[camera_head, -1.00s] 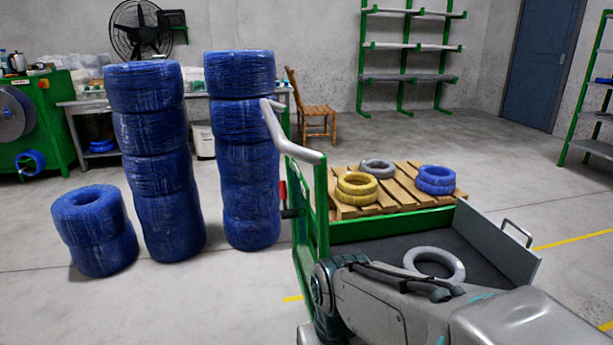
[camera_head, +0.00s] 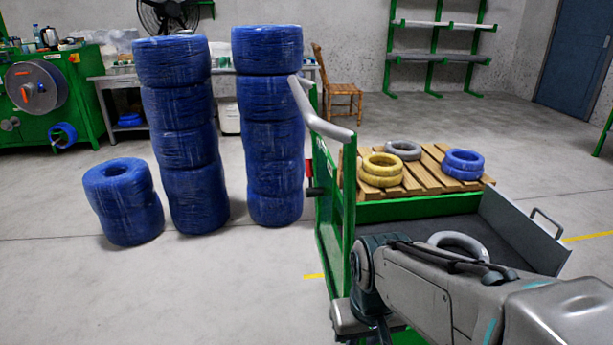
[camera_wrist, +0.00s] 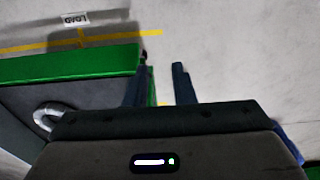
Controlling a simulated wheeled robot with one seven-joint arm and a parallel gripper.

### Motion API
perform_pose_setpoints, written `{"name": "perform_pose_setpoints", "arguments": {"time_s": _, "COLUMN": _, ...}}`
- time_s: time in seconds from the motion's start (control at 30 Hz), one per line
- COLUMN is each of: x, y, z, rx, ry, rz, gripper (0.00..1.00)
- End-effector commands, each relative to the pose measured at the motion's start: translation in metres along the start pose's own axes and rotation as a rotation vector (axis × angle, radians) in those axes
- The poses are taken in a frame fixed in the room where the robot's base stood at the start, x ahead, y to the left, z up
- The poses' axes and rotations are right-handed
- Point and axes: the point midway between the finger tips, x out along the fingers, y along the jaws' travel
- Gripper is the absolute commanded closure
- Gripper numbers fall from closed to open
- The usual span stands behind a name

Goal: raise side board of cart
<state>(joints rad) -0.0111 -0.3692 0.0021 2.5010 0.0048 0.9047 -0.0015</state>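The cart has a green frame (camera_head: 405,209), a dark grey bed and a pale push handle (camera_head: 318,112) at its left end. A grey side board (camera_head: 520,232) with a loop handle (camera_head: 547,223) stands along the bed's right end, leaning outward. The cart's near side is mostly hidden by my arm. My gripper hangs low by the cart's near left corner, its fingers out of sight in the head view. In the wrist view my gripper (camera_wrist: 163,78) has two dark fingers apart with nothing held between them. The cart's green edge (camera_wrist: 70,65) lies close beside the left finger.
A grey cable coil (camera_head: 458,241) lies on the bed. A wooden pallet (camera_head: 422,178) with yellow, grey and blue coils stands behind the cart. Tall stacks of blue coils (camera_head: 180,130) stand left of the handle. Floor at the front left is clear.

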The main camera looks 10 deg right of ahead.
Motion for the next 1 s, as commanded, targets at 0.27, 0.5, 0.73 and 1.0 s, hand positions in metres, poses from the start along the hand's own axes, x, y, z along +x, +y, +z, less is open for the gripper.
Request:
{"name": "perform_pose_setpoints", "arguments": {"time_s": 0.27, "x": 0.010, "y": -0.002, "z": -0.008, "rx": -0.009, "ry": -0.038, "rz": 0.005, "gripper": 1.00}}
{"name": "perform_pose_setpoints", "arguments": {"time_s": 0.5, "x": 0.050, "y": -0.011, "z": -0.036, "rx": -0.043, "ry": -0.172, "rz": 0.053, "gripper": 1.00}}
{"name": "perform_pose_setpoints", "arguments": {"time_s": 0.73, "x": 0.102, "y": -0.021, "z": -0.059, "rx": -0.081, "ry": -0.294, "rz": 0.149, "gripper": 1.00}}
{"name": "perform_pose_setpoints", "arguments": {"time_s": 1.0, "x": 0.169, "y": -0.032, "z": -0.076, "rx": -0.143, "ry": -0.403, "rz": 0.313, "gripper": 1.00}}
